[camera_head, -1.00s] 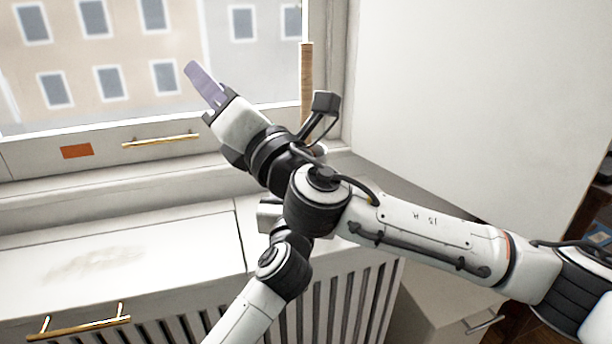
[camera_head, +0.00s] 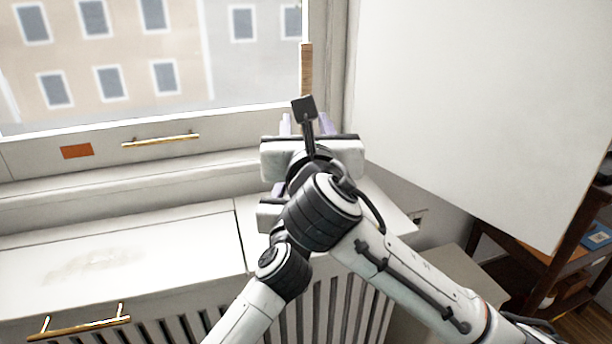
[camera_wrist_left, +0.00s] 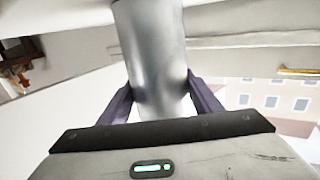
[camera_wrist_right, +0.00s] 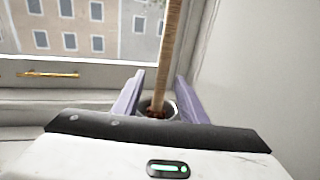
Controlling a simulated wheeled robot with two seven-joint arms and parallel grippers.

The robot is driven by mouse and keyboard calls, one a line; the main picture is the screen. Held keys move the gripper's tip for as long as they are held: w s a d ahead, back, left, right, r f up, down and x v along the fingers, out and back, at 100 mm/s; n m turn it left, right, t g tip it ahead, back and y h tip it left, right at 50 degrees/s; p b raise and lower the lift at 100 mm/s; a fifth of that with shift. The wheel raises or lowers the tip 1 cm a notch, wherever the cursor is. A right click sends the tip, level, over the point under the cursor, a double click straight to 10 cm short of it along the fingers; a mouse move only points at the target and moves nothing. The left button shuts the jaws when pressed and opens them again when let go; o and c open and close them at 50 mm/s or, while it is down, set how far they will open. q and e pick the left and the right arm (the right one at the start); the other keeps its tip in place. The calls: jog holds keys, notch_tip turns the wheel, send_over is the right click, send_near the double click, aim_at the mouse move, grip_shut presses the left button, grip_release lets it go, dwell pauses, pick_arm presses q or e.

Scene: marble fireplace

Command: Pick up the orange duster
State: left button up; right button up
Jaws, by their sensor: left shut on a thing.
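A wooden stick (camera_head: 306,68) stands upright before the window corner. In the right wrist view the stick (camera_wrist_right: 172,45) rises from a round grey container (camera_wrist_right: 146,106). Something reddish-brown shows at its foot, but I cannot tell whether this is the orange duster. My right gripper (camera_wrist_right: 159,76) is open, with its purple fingers on either side of the stick and apart from it. In the left wrist view my left gripper (camera_wrist_left: 158,85) is shut on the grey metal cylinder (camera_wrist_left: 152,50). In the head view my right arm mostly hides the left gripper and the cylinder.
A white cabinet top (camera_head: 120,250) with a slatted front (camera_head: 340,300) lies below the window. A brass handle (camera_head: 160,139) is on the window frame. A large white panel (camera_head: 470,90) stands at the right, with a dark wooden shelf (camera_head: 560,265) beyond it.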

jog(key=w, duration=0.3)
jog(key=shift+w+a, duration=0.2)
jog(key=shift+w, duration=0.05)
jog(key=shift+w+d, duration=0.1)
jog(key=shift+w, duration=2.65)
grip_shut()
